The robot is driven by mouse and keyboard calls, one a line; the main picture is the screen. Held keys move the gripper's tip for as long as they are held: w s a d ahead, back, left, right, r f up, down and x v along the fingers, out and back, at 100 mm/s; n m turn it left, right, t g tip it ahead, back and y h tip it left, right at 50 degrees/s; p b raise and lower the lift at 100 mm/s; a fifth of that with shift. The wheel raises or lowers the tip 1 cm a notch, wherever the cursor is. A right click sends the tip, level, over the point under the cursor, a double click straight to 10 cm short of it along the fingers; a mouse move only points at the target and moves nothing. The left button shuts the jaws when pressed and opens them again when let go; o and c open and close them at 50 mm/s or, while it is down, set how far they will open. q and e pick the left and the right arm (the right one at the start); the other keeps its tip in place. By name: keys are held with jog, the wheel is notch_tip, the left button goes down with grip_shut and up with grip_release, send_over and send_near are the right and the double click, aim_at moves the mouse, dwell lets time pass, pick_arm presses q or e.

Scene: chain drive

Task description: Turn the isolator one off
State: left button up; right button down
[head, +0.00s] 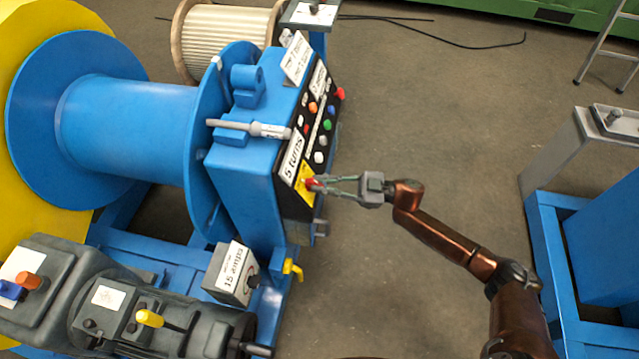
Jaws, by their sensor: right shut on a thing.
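My left gripper is not in view.
The panel (322,110) carries several coloured buttons and white labels beside the knob. A blue drum (125,130) stands left. Open floor (430,130) lies right of the panel.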

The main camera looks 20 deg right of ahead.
pick_arm(q)
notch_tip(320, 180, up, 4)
jog(key=b, duration=0.1)
pick_arm(e)
jog(key=n+g, duration=0.1)
jog(key=n, duration=0.1)
jog(key=n+g, duration=0.1)
jog(key=shift+w+d+f+n, duration=0.1)
jog(key=shift+w+f+n, duration=0.1)
jog(key=shift+n, duration=0.2)
jog(key=shift+r+n+g+b, duration=0.1)
jog(key=shift+n+g+b, duration=0.45)
jog(key=shift+n+g, duration=0.55)
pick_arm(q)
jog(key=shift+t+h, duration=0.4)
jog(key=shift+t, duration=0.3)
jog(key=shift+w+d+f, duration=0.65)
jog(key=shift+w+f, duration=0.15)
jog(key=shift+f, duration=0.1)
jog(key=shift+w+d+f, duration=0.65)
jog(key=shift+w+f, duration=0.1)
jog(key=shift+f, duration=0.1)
pick_arm(e)
jog(key=shift+n+g, duration=0.4)
jog(key=shift+n, duration=0.6)
pick_arm(q)
jog(key=shift+b, duration=0.3)
pick_arm(e)
jog(key=shift+r, duration=0.1)
